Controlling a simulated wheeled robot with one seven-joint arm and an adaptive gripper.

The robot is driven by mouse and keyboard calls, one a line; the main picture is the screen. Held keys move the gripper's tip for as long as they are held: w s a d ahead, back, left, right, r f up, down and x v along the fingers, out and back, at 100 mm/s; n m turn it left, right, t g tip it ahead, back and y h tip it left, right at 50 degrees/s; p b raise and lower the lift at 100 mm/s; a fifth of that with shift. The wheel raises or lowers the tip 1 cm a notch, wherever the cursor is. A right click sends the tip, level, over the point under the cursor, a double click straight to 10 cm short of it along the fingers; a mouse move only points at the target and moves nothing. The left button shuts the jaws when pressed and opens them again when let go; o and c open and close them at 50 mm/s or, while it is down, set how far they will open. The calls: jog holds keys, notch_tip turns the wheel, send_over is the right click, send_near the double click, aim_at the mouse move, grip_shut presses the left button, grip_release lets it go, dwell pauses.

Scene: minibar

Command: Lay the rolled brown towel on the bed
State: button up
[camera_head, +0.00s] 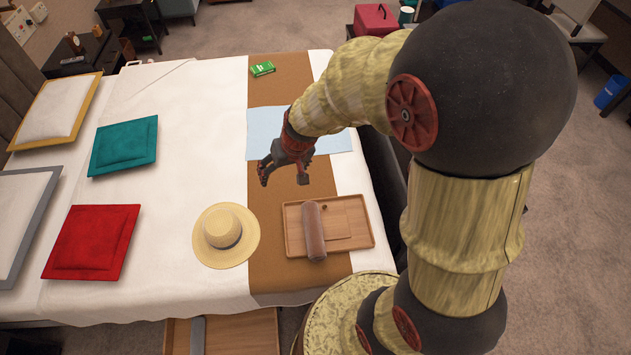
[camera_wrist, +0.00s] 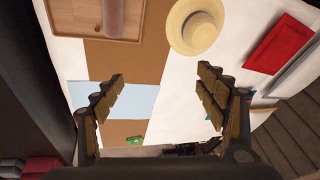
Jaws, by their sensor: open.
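In the wrist view part of the towel (camera_wrist: 113,18) shows at the top left, cut off by the frame edge. My gripper (camera_head: 284,182) is open and empty above the brown bed runner, behind and left of the tray in the head view. In the wrist view its two fingers (camera_wrist: 163,90) are spread wide with nothing between them.
A straw hat (camera_head: 226,235) lies left of the tray. Red (camera_head: 92,242) and teal (camera_head: 124,145) cushions are farther left. A light blue cloth (camera_head: 262,135) and green packet (camera_head: 262,69) lie on the runner. White bedding between cushions and runner is partly bare. An open drawer (camera_head: 240,335) is at the front.

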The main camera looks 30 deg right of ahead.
jog(key=s+r+n+t+h, duration=0.1)
jog(key=s+r, duration=1.8)
jog(key=r, duration=0.1)
jog(key=shift+s+a+n+t, duration=0.2)
jog(key=shift+a+n+t, duration=0.2)
jog(key=shift+a, duration=0.05)
notch_tip(320, 180, down, 4)
jog(key=b, duration=0.4)
jog(key=shift+f+b, duration=0.25)
jog(key=shift+b, duration=0.05)
jog(key=shift+c, duration=1)
